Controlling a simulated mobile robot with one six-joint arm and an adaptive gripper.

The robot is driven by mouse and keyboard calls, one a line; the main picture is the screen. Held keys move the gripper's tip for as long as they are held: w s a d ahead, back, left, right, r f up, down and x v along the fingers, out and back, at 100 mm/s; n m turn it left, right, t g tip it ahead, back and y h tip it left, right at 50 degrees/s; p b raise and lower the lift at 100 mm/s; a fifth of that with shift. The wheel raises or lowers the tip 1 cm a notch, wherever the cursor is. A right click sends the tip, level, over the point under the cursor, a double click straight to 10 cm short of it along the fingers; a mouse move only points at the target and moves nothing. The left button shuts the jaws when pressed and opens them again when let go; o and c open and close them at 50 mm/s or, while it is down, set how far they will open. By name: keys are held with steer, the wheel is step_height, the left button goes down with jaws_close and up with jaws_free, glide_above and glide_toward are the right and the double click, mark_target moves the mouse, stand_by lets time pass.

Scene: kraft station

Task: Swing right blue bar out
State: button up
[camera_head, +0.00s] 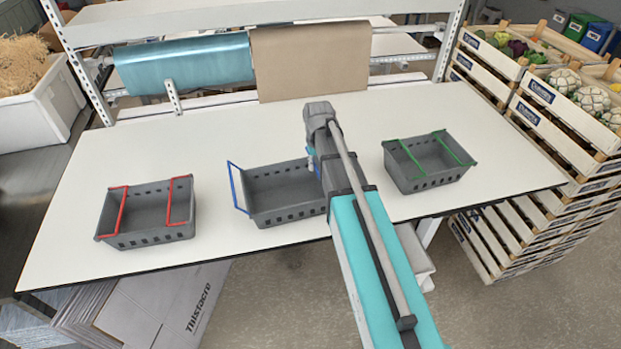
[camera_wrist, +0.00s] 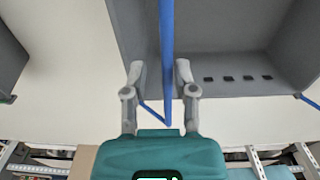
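The middle grey basket (camera_head: 285,215) stands on the white table with its left blue bar (camera_head: 238,190) swung out past its left end. My arm hides the basket's right end and the right blue bar in the head view. In the wrist view the right blue bar (camera_wrist: 166,45) runs upright in the picture between the fingers of my gripper (camera_wrist: 160,68). The gripper is open, with a finger on either side of the bar and a small gap showing on both sides. The basket wall (camera_wrist: 125,30) lies behind it. A piece of the left bar (camera_wrist: 308,101) shows at the right edge.
A grey basket with red bars (camera_head: 148,238) stands at the left. One with green bars (camera_head: 432,180) stands at the right, close to my arm. A teal roll and a brown paper sheet (camera_head: 310,62) hang behind. Crates of vegetables (camera_head: 545,95) stand beyond the right edge.

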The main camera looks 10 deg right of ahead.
steer(key=shift+d+r, duration=0.3)
steer(key=shift+d, duration=0.25)
steer(key=shift+d+p, duration=0.35)
steer(key=shift+w+d+r, duration=0.1)
steer(key=shift+d+r, duration=0.05)
steer(key=shift+d, duration=0.15)
steer(key=shift+d+r, duration=0.15)
steer(key=shift+d, duration=0.4)
steer(key=shift+w+d, duration=0.1)
steer(key=shift+d, duration=0.65)
stand_by(0.4)
steer(key=shift+d, duration=0.6)
steer(key=shift+r+p, duration=0.1)
steer(key=shift+p, duration=0.25)
stand_by(0.3)
